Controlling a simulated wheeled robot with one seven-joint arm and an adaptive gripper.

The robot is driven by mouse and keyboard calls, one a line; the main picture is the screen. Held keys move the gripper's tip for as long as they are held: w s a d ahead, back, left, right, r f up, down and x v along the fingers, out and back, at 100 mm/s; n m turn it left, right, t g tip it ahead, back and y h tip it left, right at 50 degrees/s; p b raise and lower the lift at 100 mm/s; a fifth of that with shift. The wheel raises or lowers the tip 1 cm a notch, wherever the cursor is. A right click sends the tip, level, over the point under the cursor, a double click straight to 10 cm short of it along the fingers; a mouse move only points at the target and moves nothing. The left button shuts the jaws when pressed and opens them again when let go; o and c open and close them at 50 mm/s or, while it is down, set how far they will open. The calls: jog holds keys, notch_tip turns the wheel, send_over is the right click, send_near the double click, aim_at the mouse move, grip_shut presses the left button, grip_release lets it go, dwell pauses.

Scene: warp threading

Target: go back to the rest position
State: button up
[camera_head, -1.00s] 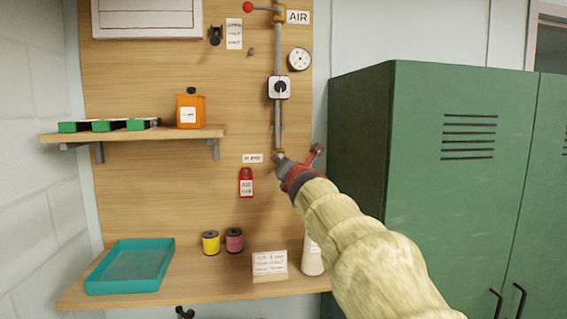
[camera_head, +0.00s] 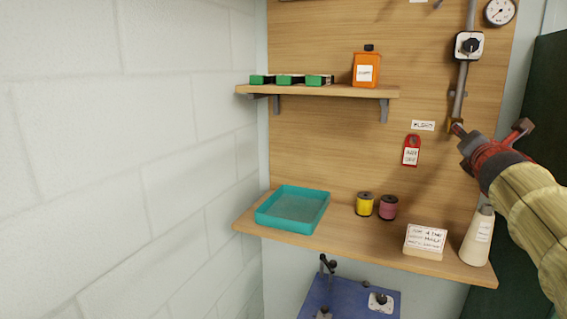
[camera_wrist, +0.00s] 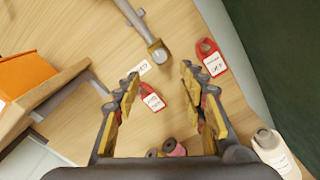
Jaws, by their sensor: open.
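My gripper (camera_head: 490,142) is at the right of the head view, in front of the wooden panel near the lower end of the grey pipe (camera_head: 461,90). In the wrist view its two fingers (camera_wrist: 158,95) stand wide apart with nothing held between them. The pipe's brass-coloured end (camera_wrist: 157,50) shows beyond the fingertips. A red tag with a white label (camera_head: 411,151) hangs on the panel left of my gripper. In the wrist view a red tag (camera_wrist: 152,97) shows between the fingers and another red tag (camera_wrist: 210,60) to their right.
A shelf (camera_head: 345,92) carries an orange container (camera_head: 367,70) and green-ended items. The lower shelf (camera_head: 350,237) holds a teal tray (camera_head: 293,210), yellow spool (camera_head: 364,204), pink spool (camera_head: 388,207), card (camera_head: 425,240) and pale cone (camera_head: 477,238). A green cabinet (camera_head: 540,110) stands right.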

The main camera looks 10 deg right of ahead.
jog(key=s+f+m+g, duration=0.2)
jog(key=f+m, duration=0.2)
jog(key=f, duration=0.1)
jog(key=s+d+f+m+g, duration=0.1)
jog(key=s+f+m+g, duration=0.1)
jog(key=f+m, duration=0.2)
jog(key=s+d+f+m+g, duration=0.1)
jog(key=s+f+m, duration=0.2)
jog(key=f+m, duration=0.2)
jog(key=shift+d+f+m+g, duration=0.15)
jog(key=shift+f+m+g, duration=0.15)
jog(key=shift+m+g, duration=0.1)
jog(key=s+a+f+m+g+y, duration=0.35)
jog(key=s+a+f+m, duration=0.6)
jog(key=a+f, duration=0.55)
jog(key=s+a+f+y, duration=0.2)
jog(key=s+a, duration=0.2)
jog(key=a, duration=0.3)
jog(key=s+a+f+y, duration=0.2)
jog(key=s+a, duration=0.2)
jog(key=a, duration=0.4)
jog(key=s+a+f+y+p, duration=0.1)
jog(key=s+a, duration=0.3)
jog(key=a, duration=0.4)
jog(key=shift+s+f+y, duration=0.2)
jog(key=shift+f+y, duration=0.35)
jog(key=shift+f, duration=0.25)
